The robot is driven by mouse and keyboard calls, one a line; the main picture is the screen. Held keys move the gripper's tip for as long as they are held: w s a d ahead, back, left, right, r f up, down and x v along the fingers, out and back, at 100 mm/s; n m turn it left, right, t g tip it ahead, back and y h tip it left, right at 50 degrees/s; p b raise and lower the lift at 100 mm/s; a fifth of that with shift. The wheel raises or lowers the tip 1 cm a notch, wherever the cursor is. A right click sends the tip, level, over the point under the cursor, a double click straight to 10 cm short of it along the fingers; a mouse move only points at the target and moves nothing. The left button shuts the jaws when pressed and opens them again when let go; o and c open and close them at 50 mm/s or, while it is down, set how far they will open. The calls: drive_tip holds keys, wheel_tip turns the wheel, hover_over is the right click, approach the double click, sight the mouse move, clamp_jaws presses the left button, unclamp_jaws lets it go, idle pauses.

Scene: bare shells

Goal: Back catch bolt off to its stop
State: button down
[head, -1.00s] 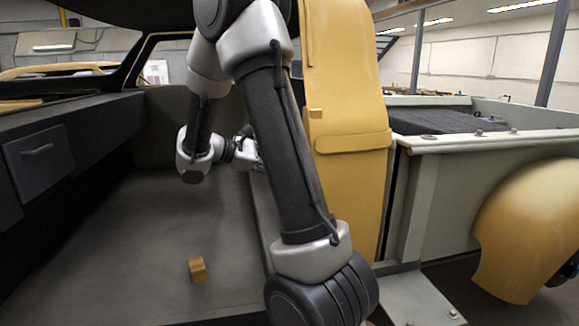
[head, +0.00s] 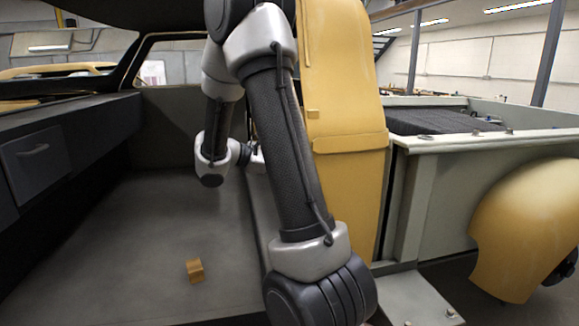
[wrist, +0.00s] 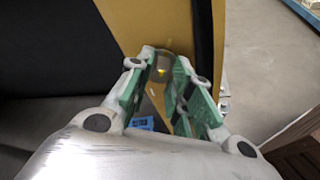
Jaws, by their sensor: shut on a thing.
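In the wrist view, my gripper (wrist: 163,66) has its green-padded fingers closed around a small grey-and-yellow piece, the catch bolt (wrist: 162,70), at the yellow panel (wrist: 135,25). The bolt is small and blurred; its travel and its stop cannot be made out. In the head view, the yellow upright panel (head: 346,190) stands right of my arm, and my gripper is hidden behind my arm there.
A small orange block (head: 194,271) lies on the grey floor panel (head: 120,250). A dark side unit with a drawer (head: 40,160) is at left. A pale side wall (head: 490,148) and a yellow fender (head: 525,230) are at right.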

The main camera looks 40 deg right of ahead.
drive_tip(key=shift+n, duration=0.3)
drive_tip(key=n+g+y, duration=0.1)
drive_tip(key=n+g, duration=0.2)
drive_tip(key=n, duration=0.2)
drive_tip(key=w+n+g+y, duration=0.1)
drive_tip(key=n+g, duration=0.2)
drive_tip(key=n, duration=0.3)
drive_tip(key=f+n+g, duration=0.1)
drive_tip(key=n+g, duration=0.3)
drive_tip(key=n, duration=0.2)
drive_tip(key=shift+w+d+y, duration=0.2)
drive_tip(key=shift+d+y, duration=0.2)
idle(0.4)
drive_tip(key=shift+n, duration=0.4)
drive_tip(key=c, duration=1.3)
unclamp_jaws()
